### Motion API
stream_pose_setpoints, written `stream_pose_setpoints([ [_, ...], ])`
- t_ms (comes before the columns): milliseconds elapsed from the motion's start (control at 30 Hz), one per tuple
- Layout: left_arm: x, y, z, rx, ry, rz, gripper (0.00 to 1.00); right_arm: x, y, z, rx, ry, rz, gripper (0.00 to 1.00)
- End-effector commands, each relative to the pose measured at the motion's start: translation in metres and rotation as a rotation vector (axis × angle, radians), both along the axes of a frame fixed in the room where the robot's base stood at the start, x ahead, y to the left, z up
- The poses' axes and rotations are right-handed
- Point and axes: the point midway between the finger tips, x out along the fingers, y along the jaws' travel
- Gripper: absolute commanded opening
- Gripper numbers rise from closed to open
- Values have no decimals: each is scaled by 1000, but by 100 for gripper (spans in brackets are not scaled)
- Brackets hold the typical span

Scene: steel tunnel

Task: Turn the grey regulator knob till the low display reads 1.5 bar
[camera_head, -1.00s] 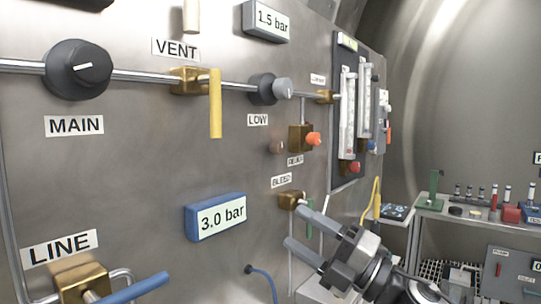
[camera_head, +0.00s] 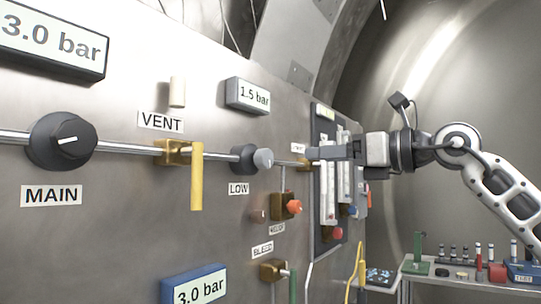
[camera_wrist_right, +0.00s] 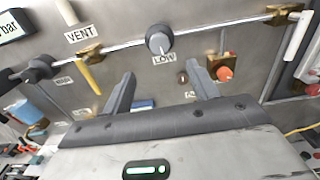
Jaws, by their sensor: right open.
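The grey regulator knob (camera_head: 262,159) sits on the pipe above the LOW label, its light grey face on a dark body. It also shows in the right wrist view (camera_wrist_right: 159,41), ahead of the fingers. The low display (camera_head: 248,95), above it, reads 1.5 bar. My right gripper (camera_head: 314,153) is open and empty, to the right of the knob at about its height and apart from it in the picture. In the right wrist view its two fingers (camera_wrist_right: 164,88) point toward the panel, and the knob lies between and beyond them. My left gripper is not in view.
The black MAIN knob (camera_head: 62,141) and yellow VENT lever (camera_head: 196,176) stick out left of the regulator. An orange relief knob (camera_head: 294,207) and the BLEED valve (camera_head: 273,270) lie below. The flowmeter panel (camera_head: 328,240) is at right. A bench (camera_head: 440,270) stands far right.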

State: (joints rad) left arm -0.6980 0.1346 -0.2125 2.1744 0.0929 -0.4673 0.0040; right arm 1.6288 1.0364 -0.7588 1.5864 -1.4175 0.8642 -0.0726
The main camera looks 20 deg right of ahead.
Motion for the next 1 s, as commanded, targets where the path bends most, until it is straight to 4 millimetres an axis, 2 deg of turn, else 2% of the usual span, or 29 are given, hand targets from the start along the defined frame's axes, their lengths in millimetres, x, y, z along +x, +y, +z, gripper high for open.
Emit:
stream_pose_setpoints([
  [300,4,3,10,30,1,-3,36,56,45,3,1,2,4,59],
  [500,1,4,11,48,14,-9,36,82,65,3,4,0,3,59],
  [700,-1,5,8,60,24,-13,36,94,75,1,2,-1,2,59],
  [1000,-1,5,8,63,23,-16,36,96,76,0,2,-1,1,59],
])
